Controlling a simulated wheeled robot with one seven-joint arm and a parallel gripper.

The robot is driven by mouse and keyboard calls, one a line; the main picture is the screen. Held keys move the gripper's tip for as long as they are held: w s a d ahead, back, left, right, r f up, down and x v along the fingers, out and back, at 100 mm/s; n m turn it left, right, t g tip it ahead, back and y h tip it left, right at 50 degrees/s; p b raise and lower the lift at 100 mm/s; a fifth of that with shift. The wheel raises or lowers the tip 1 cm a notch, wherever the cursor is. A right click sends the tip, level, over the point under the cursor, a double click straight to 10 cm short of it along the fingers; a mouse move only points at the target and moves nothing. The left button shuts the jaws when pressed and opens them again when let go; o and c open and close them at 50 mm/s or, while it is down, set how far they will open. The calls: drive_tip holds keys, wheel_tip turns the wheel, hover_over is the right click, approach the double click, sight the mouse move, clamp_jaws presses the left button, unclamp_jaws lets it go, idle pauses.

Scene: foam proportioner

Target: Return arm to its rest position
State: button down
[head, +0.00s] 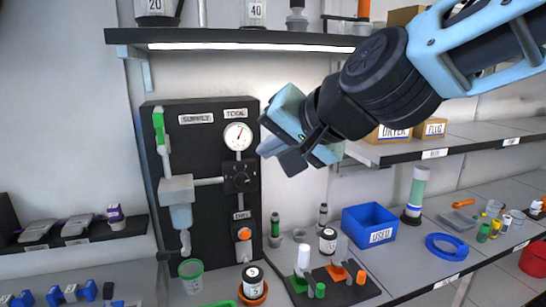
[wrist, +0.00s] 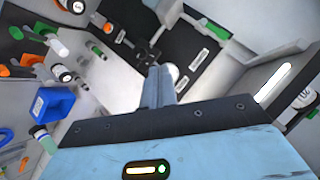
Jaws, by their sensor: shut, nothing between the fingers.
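My arm reaches in from the upper right in the head view, and my gripper (head: 282,158) hangs in the air in front of the black proportioner panel (head: 165,255), near its gauge (head: 237,136). In the wrist view my gripper's fingers (wrist: 158,72) are together with nothing between them. The panel carries a green-handled supply valve (head: 159,128), a black knob (head: 240,178) and an orange button (head: 244,233). The gripper looks apart from the panel, though the exact gap cannot be told.
A lit shelf (head: 230,38) runs above the panel. A side shelf (head: 440,146) with boxes is at right. Air left of the panel is clear.

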drive_tip(key=s+d+f+n+g+h, duration=0.2)
drive_tip(key=s+d+f+n+g, duration=0.1)
drive_tip(key=s+f, duration=0.4)
drive_tip(key=s+d+f+n+g+h+b, duration=0.1)
drive_tip(key=s+d+f+n+g+h, duration=0.1)
drive_tip(key=s+d+f, duration=0.4)
drive_tip(key=s+d+f+n+g+h+b, duration=0.1)
drive_tip(key=s+d+f+n+g+h, duration=0.2)
drive_tip(key=s+f, duration=0.5)
wheel_tip(320, 180, down, 2)
drive_tip(key=shift+s+d+f+n+g, duration=0.15)
drive_tip(key=shift+s+d+n+g, duration=0.25)
drive_tip(key=shift+d+n, duration=0.6)
drive_tip(key=shift+d, duration=0.15)
